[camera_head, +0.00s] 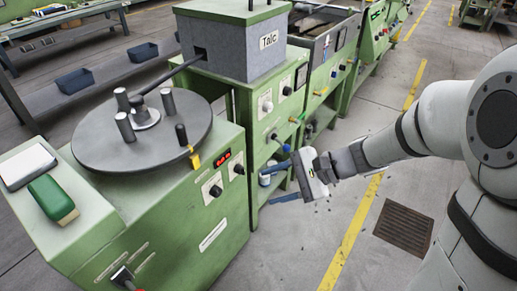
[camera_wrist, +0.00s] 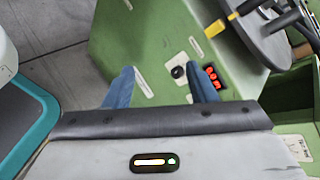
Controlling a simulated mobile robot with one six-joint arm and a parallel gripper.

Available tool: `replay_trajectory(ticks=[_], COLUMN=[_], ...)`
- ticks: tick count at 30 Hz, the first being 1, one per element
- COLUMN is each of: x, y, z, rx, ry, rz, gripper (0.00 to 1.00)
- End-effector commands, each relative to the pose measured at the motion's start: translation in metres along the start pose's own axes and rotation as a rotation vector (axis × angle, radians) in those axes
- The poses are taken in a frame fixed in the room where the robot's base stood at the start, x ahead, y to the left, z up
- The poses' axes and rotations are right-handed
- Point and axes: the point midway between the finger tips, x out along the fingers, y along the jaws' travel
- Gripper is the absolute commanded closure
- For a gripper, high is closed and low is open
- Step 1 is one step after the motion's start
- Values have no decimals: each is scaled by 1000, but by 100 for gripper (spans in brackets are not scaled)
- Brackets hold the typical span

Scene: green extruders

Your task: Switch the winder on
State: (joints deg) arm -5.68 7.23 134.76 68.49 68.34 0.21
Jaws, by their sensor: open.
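The winder is the green machine (camera_head: 190,245) at left, with a grey disc (camera_head: 100,150) and upright pegs on top. Its front has a red display (camera_head: 222,158), a dark knob on a white plate (camera_head: 213,188), another dark knob (camera_head: 239,168) and a white label (camera_head: 213,235). A red and black control (camera_head: 123,278) sits low at its near end; its setting is unclear. My gripper (camera_head: 270,181) is open and empty, right of the winder's front. In the wrist view my blue fingers (camera_wrist: 161,88) stand apart before the green panel (camera_wrist: 140,35), near a dark knob (camera_wrist: 178,71) and the red display (camera_wrist: 210,76).
A green brush-like block (camera_head: 53,198) and a white pad (camera_head: 25,165) lie on the winder. The green Talc machine (camera_head: 268,42) stands behind, with a bar reaching over the disc. A floor grate (camera_head: 404,226) and open floor lie right of the yellow line (camera_head: 352,235).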

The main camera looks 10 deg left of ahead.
Motion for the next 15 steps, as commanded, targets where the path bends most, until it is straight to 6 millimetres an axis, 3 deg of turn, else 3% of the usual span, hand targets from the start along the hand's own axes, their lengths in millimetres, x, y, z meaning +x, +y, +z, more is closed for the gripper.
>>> replay_trajectory(ticks=[1, 6, 12, 15], x=[32, 89, 126, 133], y=[5, -17, -24, -25], z=[-33, -109, -192, -217], rx=[87, 348, 564, 619], ry=[-52, -166, -210, -211], rz=[-75, -359, -621, -699], gripper=[49, 49, 49, 49])
